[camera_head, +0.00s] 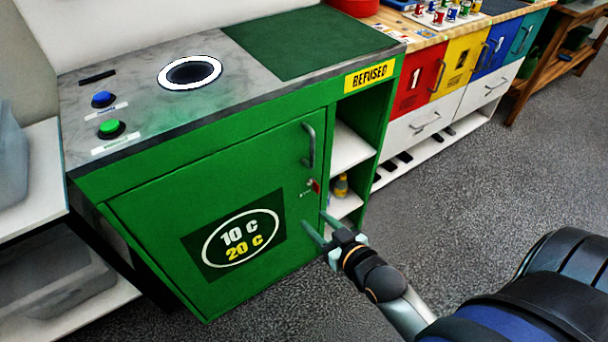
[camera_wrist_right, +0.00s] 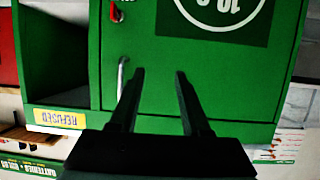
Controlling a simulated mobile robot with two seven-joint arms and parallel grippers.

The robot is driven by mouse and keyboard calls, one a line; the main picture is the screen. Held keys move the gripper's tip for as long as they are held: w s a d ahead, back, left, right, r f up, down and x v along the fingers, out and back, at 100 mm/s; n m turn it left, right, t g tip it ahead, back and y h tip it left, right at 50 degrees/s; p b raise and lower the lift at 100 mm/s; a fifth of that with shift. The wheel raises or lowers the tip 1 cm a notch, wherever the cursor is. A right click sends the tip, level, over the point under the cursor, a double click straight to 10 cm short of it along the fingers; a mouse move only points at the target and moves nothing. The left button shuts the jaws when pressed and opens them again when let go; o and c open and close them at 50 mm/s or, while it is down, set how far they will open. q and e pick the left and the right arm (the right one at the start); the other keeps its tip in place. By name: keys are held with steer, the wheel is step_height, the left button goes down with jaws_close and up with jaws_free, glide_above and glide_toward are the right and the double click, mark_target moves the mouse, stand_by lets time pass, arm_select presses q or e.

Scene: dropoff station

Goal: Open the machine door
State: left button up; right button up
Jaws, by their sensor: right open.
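The green machine door (camera_head: 160,215) with the "10 C 20 C" label looks shut. Its grey bar handle (camera_head: 309,145) stands upright near the door's upper right corner. A small lock with a red part (camera_head: 314,187) sits below the handle. My right gripper (camera_head: 314,222) is open and empty, in front of the door's lower right part, below the handle. In the right wrist view, which is upside down, the handle (camera_wrist_right: 122,76) lies just left of the fingers (camera_wrist_right: 160,74), not between them. The door (camera_wrist_right: 160,60) fills the background. My left gripper is not in view.
The grey machine top (camera_head: 130,95) carries a blue button, a green button and a white-ringed hole. An open "REFUSED" shelf (camera_head: 348,150) with a yellow bottle (camera_head: 341,186) adjoins the door. Coloured cabinets (camera_head: 420,75) stand beyond. The grey floor (camera_head: 470,190) in front is clear.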

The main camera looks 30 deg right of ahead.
mark_target(313, 152)
arm_select(q)
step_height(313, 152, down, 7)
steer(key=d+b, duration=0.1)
steer(key=b, duration=0.6)
arm_select(e)
steer(key=w+d+r+m+t+h, duration=0.25)
steer(key=w+d+r+t, duration=0.2)
steer(key=d, duration=0.25)
steer(key=shift+n+g, duration=0.35)
steer(key=w, duration=0.3)
steer(key=w+b, duration=0.1)
steer(key=w, duration=0.3)
steer(key=w+d, duration=0.1)
steer(key=w, duration=0.3)
steer(key=shift+f+b, duration=0.1)
steer(key=shift+b, duration=0.25)
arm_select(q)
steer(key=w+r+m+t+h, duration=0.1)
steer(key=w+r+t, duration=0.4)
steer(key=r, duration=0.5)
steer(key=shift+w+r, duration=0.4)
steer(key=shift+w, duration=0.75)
arm_select(e)
steer(key=shift+w, duration=0.55)
steer(key=shift+c, duration=0.3)
jaws_close()
